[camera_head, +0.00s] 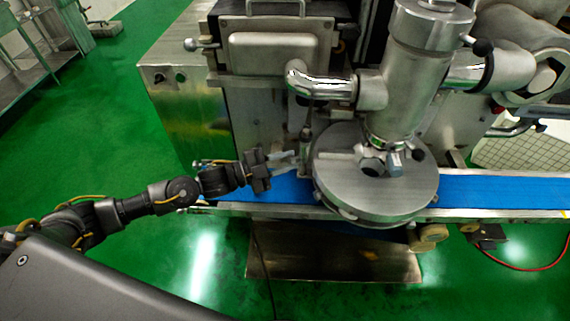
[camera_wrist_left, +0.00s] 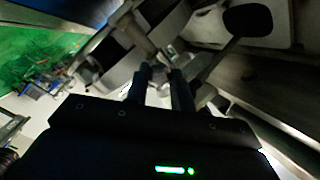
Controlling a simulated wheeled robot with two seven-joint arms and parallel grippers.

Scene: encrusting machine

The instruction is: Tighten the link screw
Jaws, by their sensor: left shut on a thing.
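The encrusting machine's round metal disc (camera_head: 375,185) sits over the blue belt. A thin upright rod (camera_head: 306,138) stands at the disc's left edge, below the bent metal pipe; it looks like the link screw, but its details are too small to tell. My left gripper (camera_head: 296,162) reaches in from the left, its fingertips at the foot of this rod. In the left wrist view the two dark fingers (camera_wrist_left: 161,74) are close together around a small metal part (camera_wrist_left: 160,68), which they mostly hide. My right gripper is not in view.
The blue conveyor belt (camera_head: 490,190) runs under the disc. The bent metal pipe (camera_head: 325,87) and thick metal column (camera_head: 400,70) stand above and beside the fingertips. A steel cabinet (camera_head: 185,105) stands behind my left arm.

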